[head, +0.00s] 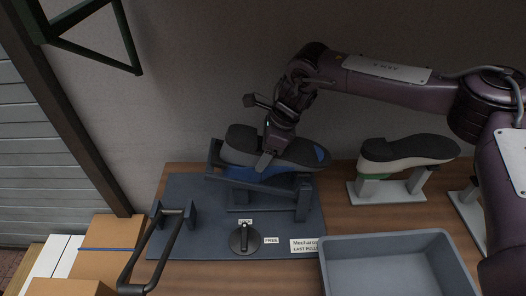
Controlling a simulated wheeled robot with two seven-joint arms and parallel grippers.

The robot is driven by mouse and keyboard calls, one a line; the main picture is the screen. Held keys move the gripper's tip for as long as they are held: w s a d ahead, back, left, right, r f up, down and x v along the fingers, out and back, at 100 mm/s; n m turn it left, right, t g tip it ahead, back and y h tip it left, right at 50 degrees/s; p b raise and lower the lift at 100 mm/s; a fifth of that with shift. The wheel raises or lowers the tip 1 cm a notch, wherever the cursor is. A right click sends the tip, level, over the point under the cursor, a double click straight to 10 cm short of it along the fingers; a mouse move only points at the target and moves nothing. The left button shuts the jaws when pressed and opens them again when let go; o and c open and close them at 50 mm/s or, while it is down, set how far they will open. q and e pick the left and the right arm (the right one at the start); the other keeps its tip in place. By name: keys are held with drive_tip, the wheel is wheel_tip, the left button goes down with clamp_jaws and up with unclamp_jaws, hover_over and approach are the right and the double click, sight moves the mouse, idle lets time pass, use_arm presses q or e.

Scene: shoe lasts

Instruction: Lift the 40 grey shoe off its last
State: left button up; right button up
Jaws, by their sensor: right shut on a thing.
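A shoe (300,152) with a dark sole facing up sits in the dark last puller (303,200), slightly tilted. Blue shows along its side and at its right end; I cannot tell whether this is the upper or the last, and no size mark is readable. My right gripper (267,156) comes down from above and is shut on this shoe near its middle, one finger showing on the near side. The far finger is hidden. My left gripper is not in view.
Another shoe (408,152), dark sole and pale upper, stands sole-up on a light stand (388,192) at right. A grey bin (385,245) is at front. The puller's plate bears a knob (243,239) beside a FREE label and a handle (165,250). Cardboard boxes (112,238) stand left.

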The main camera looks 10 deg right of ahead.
drive_tip(key=shift+r, duration=0.1)
drive_tip(key=shift+c, duration=0.2)
wheel_tip(320, 180, up, 15)
drive_tip(key=p, duration=1)
idle(0.8)
